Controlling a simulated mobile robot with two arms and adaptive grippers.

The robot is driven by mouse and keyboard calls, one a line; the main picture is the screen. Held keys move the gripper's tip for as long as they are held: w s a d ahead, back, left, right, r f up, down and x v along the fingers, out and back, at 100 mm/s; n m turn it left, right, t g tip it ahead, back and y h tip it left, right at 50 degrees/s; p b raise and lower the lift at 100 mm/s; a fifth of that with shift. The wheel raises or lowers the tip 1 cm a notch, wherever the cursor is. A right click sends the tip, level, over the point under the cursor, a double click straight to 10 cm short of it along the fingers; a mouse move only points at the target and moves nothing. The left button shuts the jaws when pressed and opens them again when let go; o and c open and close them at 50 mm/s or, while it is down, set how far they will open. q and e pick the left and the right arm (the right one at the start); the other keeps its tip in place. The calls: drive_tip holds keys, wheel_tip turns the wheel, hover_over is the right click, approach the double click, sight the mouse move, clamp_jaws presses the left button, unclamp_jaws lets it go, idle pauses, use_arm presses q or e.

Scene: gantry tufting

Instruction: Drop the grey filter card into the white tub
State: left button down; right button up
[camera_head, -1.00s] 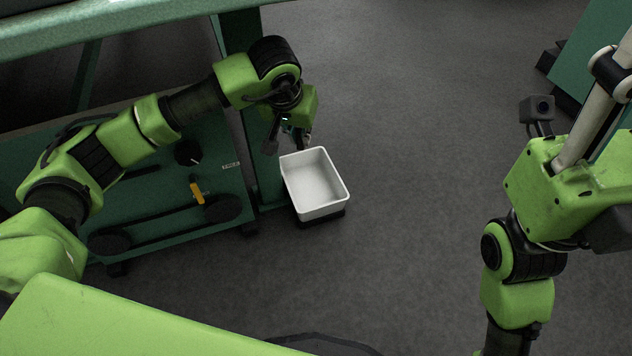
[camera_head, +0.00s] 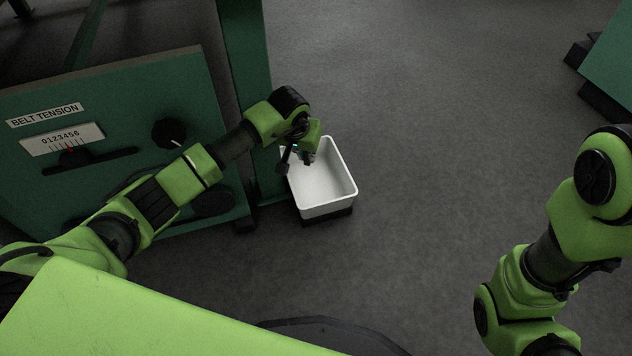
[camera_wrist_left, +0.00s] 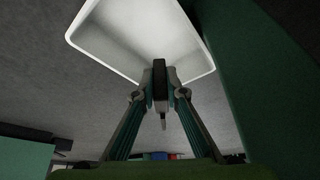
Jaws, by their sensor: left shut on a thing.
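The white tub (camera_head: 327,187) stands below the green post, open side up. My left gripper (camera_head: 307,158) is over its far left part in the head view; its height above the tub floor is hard to tell. In the left wrist view my left gripper (camera_wrist_left: 160,98) is shut on the grey filter card (camera_wrist_left: 160,76), which shows as a narrow dark strip nearly edge-on between the fingertips. The tub (camera_wrist_left: 95,45) lies behind it there. The card cannot be made out in the head view. Only links of my right arm show; its gripper is out of view.
A green machine panel labelled BELT TENSION (camera_head: 110,90), with a dial, knob and slot, stands to the left. A green post (camera_head: 248,85) rises right beside the tub. Grey floor (camera_head: 430,160) to the right is clear.

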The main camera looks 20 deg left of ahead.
use_arm(q)
drive_tip(key=shift+f+b, duration=0.55)
drive_tip(key=shift+f, duration=0.45)
drive_tip(key=c, duration=2)
unclamp_jaws()
drive_tip(key=shift+r, duration=0.15)
drive_tip(key=v, duration=1.1)
drive_tip(key=shift+s+r, duration=0.25)
drive_tip(key=shift+r, duration=0.1)
